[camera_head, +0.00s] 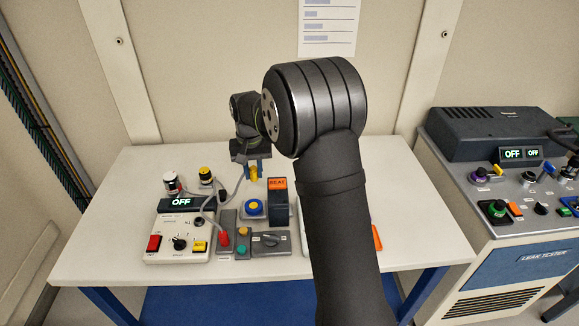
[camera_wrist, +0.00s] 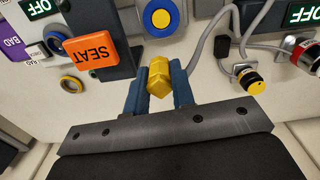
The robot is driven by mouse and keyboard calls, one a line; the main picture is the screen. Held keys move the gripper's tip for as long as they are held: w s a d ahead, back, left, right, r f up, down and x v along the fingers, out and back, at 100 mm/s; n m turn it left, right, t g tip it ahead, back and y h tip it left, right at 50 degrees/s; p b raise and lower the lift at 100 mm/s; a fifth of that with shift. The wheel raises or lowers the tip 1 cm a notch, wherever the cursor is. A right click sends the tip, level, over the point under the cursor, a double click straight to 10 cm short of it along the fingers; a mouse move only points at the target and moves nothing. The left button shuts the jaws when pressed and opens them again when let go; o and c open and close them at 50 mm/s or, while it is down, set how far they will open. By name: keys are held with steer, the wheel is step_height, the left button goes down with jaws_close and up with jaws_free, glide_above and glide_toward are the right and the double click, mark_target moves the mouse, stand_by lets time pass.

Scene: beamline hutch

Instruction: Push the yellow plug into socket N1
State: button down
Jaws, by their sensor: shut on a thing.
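My gripper (camera_wrist: 159,88) is shut on the yellow plug (camera_wrist: 160,77), a hex-shaped yellow piece between its two blue fingers. In the head view my gripper (camera_head: 253,168) hangs over the back of the white table, with the yellow plug (camera_head: 254,172) small between the fingers. The plug appears held above the table top. In the wrist view a gold-ringed round opening (camera_wrist: 72,84) lies left of my gripper, beside an orange SEAT block (camera_wrist: 90,52). I cannot read any N1 label, so I cannot tell which opening is socket N1.
A white control box (camera_head: 170,249) reading OFF, a yellow-and-blue button (camera_head: 254,207) and a dark switch box (camera_head: 271,243) crowd the front.

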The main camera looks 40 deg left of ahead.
mark_target(198, 220)
steer(key=s+a+n, duration=0.2)
steer(key=s+a, duration=0.1)
steer(key=s, duration=0.6)
steer(key=s+a+n, duration=0.2)
steer(key=s+a, duration=0.1)
steer(key=s, duration=0.6)
steer(key=shift+w+f, duration=0.1)
steer(key=shift+f, duration=2.85)
steer(key=shift+d+f, duration=0.1)
steer(key=shift+f, duration=0.5)
steer(key=c, duration=1.1)
jaws_free()
steer(key=shift+c, duration=0.2)
